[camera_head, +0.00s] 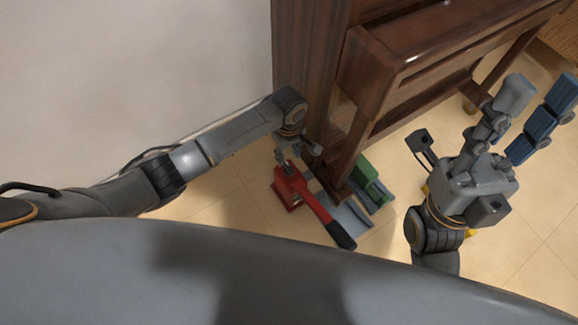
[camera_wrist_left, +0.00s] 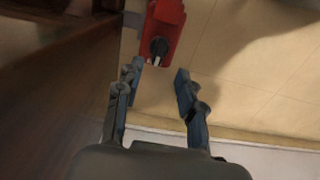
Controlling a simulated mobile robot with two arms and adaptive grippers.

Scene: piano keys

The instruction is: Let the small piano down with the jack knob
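The brown wooden piano (camera_head: 440,45) stands at the upper middle and right of the head view. A red jack (camera_head: 287,186) with a long red handle ending in a black grip (camera_head: 340,235) sits on the floor by the piano's near leg. My left gripper (camera_head: 297,157) is just above the jack. In the left wrist view my left gripper (camera_wrist_left: 158,76) is open, with nothing between its fingers. The black jack knob (camera_wrist_left: 158,48) on the red jack body (camera_wrist_left: 166,22) lies just beyond the fingertips. My right gripper (camera_head: 537,97) is open and empty at the right.
A green block (camera_head: 367,178) and grey metal plates (camera_head: 350,214) lie beside the piano leg (camera_head: 350,160). A pale wall (camera_head: 150,60) fills the upper left.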

